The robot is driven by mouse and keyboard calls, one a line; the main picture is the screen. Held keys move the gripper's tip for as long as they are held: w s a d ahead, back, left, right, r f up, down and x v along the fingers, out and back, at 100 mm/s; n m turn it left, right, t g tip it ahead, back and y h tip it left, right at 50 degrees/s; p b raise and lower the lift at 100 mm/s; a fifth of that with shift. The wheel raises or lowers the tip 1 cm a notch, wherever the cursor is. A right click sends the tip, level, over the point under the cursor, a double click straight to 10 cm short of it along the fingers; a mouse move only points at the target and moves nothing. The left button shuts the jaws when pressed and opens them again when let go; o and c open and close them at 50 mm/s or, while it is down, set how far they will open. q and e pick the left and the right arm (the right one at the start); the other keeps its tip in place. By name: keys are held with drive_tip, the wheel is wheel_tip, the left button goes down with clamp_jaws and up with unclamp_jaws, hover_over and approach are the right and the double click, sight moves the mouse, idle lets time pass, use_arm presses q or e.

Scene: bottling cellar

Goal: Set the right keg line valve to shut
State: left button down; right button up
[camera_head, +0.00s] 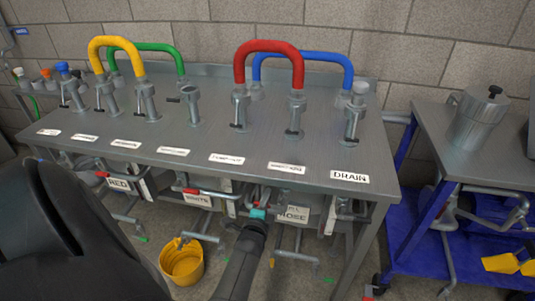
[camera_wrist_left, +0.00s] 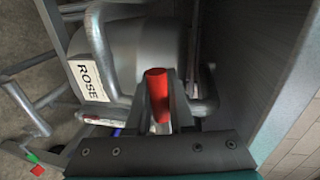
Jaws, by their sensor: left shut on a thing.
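The keg line valves are under the front edge of the steel bench (camera_head: 300,145). The right keg (camera_wrist_left: 150,45) carries a ROSE sign (camera_head: 293,214), which also shows in the left wrist view (camera_wrist_left: 90,80). A red valve handle (camera_wrist_left: 156,90) stands in front of this keg. My left gripper (camera_head: 259,205) is at the valve under the bench edge. In the left wrist view its fingers (camera_wrist_left: 160,105) are shut on the red handle. The valve body is mostly hidden behind the gripper. My right gripper is not in view.
A RED sign (camera_head: 118,184) and a second sign (camera_head: 198,200) hang further left under the bench. A yellow bucket (camera_head: 182,262) stands on the floor. Hoses and taps stand on the bench top. A cart with a metal pot (camera_head: 480,120) stands to the right.

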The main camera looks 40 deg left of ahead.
use_arm(q)
drive_tip(key=shift+r, duration=0.2)
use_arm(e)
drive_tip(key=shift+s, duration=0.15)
use_arm(q)
drive_tip(key=c, duration=0.8)
unclamp_jaws()
drive_tip(key=shift+s, duration=0.1)
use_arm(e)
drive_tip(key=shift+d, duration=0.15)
